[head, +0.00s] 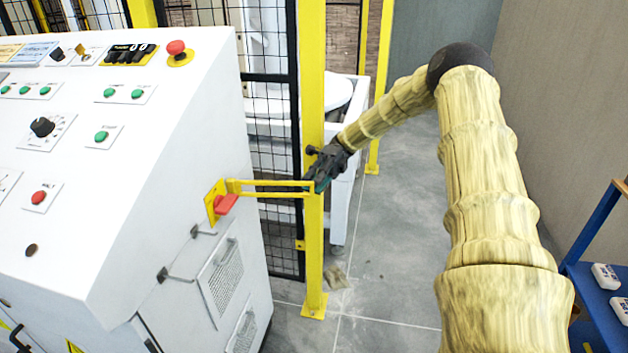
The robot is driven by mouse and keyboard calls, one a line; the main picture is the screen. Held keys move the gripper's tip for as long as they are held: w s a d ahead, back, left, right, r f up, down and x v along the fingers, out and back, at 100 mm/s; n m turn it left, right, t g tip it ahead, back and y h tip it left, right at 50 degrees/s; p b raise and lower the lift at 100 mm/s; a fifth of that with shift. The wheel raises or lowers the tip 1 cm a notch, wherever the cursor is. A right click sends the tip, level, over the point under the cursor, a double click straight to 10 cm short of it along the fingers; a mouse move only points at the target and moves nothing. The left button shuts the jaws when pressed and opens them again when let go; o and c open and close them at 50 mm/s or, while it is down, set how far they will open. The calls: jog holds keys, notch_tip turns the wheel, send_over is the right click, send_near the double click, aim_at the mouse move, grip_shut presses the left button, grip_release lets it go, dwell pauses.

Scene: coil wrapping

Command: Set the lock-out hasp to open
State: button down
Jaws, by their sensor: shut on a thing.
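The lock-out hasp (270,189) is a yellow two-bar loop that sticks out to the right from the side of the white control cabinet. Its yellow base plate (211,208) carries a red handle (226,204) just below the hasp's inner end. My gripper (315,185) is dark and is shut on the hasp's outer end, in front of a yellow fence post. The fingertips are small here, and their exact hold on the bars is partly hidden.
The white control cabinet (150,170) with buttons and knobs fills the left. A yellow post (313,255) and black mesh fence (275,130) stand behind the hasp. A blue shelf (596,300) is at the lower right.

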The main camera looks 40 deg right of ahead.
jog(key=shift+w+r, duration=0.15)
jog(key=c, duration=1.3)
grip_release()
jog(key=shift+w+a, duration=0.1)
jog(key=shift+c, duration=0.2)
jog(key=shift+d, duration=0.25)
jog(key=o, duration=0.8)
notch_tip(320, 180, up, 7)
jog(key=shift+w+d+r, duration=0.1)
jog(key=shift+s+r, duration=0.2)
jog(key=shift+r, duration=0.4)
jog(key=shift+s+r, duration=0.15)
jog(key=shift+r, duration=0.4)
jog(key=c, duration=0.8)
jog(key=shift+w+r, duration=0.15)
jog(key=shift+a, duration=0.3)
